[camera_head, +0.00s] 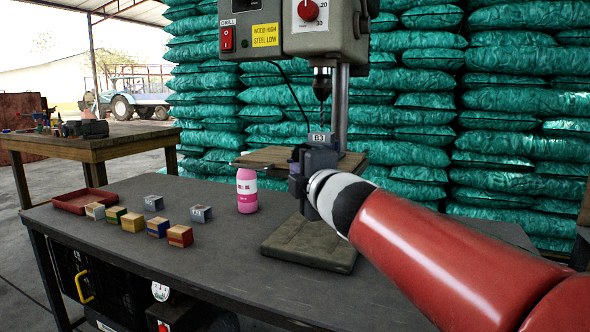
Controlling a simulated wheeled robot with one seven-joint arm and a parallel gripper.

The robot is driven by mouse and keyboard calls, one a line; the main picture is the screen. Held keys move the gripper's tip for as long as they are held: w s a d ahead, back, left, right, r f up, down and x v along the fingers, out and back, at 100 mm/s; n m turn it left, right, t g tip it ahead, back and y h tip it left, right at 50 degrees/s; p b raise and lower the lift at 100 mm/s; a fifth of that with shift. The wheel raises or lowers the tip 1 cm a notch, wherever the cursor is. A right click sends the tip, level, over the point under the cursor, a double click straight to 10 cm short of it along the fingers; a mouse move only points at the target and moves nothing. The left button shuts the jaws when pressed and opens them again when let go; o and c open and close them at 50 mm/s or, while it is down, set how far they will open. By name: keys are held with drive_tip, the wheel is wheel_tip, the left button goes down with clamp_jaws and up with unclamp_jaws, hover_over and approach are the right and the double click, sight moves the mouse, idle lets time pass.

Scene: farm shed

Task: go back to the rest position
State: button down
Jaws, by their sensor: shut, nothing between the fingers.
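My red arm reaches in from the lower right. My gripper (304,168) is dark and shut, at the drill press's wooden table (268,157), under the drill bit. A grey metal block marked like "B3" (320,139) shows just above and behind my gripper, below the bit. My gripper hides its lower part, so I cannot tell whether they touch. The drill press (343,33) has a red switch, a yellow label and a red knob.
A pink bottle (247,191) stands left of the drill base (305,246). Two grey blocks (153,202) (201,213), several coloured wooden blocks (157,227) and a red tray (82,201) occupy the dark workbench's (250,285) left. Its front is clear. Stacked green sacks (420,120) stand behind.

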drive_tip(key=v, duration=0.6)
drive_tip(key=s+d+f+m+g+h, duration=0.2)
drive_tip(key=s+d+f+m+h, duration=0.2)
drive_tip(key=d+f+m, duration=0.35)
drive_tip(key=s+d+f+m+g+h, duration=0.2)
drive_tip(key=s+d+f+m+h, duration=0.3)
drive_tip(key=d+f+m, duration=0.25)
drive_tip(key=s+f+m+g+y, duration=0.1)
drive_tip(key=s+f+m+g, duration=0.5)
drive_tip(key=s+f, duration=0.6)
drive_tip(key=shift+s+d+f+m+g+p, duration=0.25)
drive_tip(key=shift+s+m+g+p, duration=0.2)
drive_tip(key=shift+s+m, duration=0.45)
drive_tip(key=shift+w, duration=0.1)
